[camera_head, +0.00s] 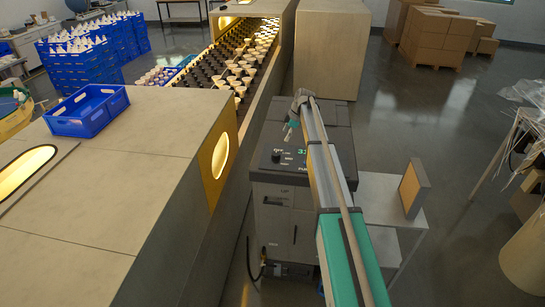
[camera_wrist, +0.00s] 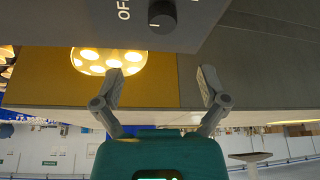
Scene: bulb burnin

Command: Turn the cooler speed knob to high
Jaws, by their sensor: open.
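The cooler (camera_head: 285,215) is a grey cabinet with a dark top panel in the middle of the head view. A black round knob (camera_head: 276,155) sits on that panel; it also shows at the top of the wrist view (camera_wrist: 162,14), beside white lettering that reads "OF" before it is cut off. A pale mark shows on the knob; its setting is too small to tell. My gripper (camera_wrist: 160,84) is open and empty, its two fingers spread apart and clear of the knob. In the head view my gripper (camera_head: 292,128) hangs over the panel, behind the knob.
A long beige oven housing (camera_head: 110,200) with a conveyor of bulbs (camera_head: 235,62) runs along the cooler's left. A blue crate (camera_head: 88,112) sits on it. A small grey table (camera_head: 390,187) with an upright tan board (camera_head: 413,188) stands right.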

